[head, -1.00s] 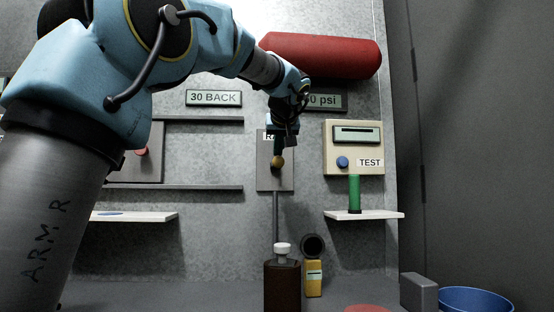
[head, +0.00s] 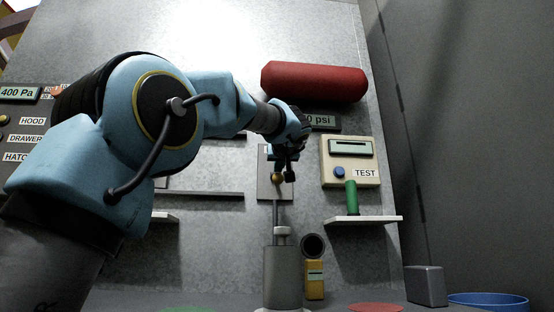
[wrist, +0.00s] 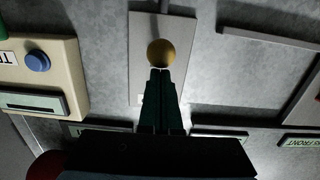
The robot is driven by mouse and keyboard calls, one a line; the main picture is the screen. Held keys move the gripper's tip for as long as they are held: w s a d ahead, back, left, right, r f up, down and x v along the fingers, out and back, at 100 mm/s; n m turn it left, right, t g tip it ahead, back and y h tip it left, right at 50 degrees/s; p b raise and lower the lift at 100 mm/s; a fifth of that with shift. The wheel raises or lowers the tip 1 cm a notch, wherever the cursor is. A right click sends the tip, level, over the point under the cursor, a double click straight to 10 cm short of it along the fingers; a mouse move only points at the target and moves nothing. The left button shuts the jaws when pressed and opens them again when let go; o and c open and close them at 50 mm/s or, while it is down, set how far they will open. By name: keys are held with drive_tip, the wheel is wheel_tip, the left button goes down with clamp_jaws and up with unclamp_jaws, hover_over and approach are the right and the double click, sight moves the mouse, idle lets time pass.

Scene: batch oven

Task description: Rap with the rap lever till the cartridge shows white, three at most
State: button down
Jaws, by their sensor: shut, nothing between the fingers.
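The rap lever shows as a brass ball knob (head: 277,177) on a grey wall plate (head: 263,190). Its label is mostly hidden behind my gripper. My gripper (head: 281,167) is shut and empty, just above the knob in the head view. In the wrist view, the closed fingertips (wrist: 161,72) are at the edge of the knob (wrist: 161,53); I cannot tell whether they touch. Below the lever stands an upright cylinder (head: 282,277), apparently the cartridge. Its body is grey, not white, with a paler neck cap. A rod runs from the plate down behind it.
A beige TEST box (head: 350,170) with a blue button is to the right. A green cylinder (head: 352,197) stands on a white shelf (head: 375,220) below it. A red tank (head: 313,82) hangs above. A yellow device (head: 315,280), grey block (head: 426,286) and blue bowl (head: 490,300) are low down.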

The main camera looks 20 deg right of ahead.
drive_tip(key=shift+w+f+b, duration=0.1)
drive_tip(key=shift+f+b, duration=0.55)
drive_tip(key=shift+b, duration=0.5)
drive_tip(key=b+v, duration=0.1)
drive_tip(key=v, duration=1)
drive_tip(key=shift+r, duration=0.1)
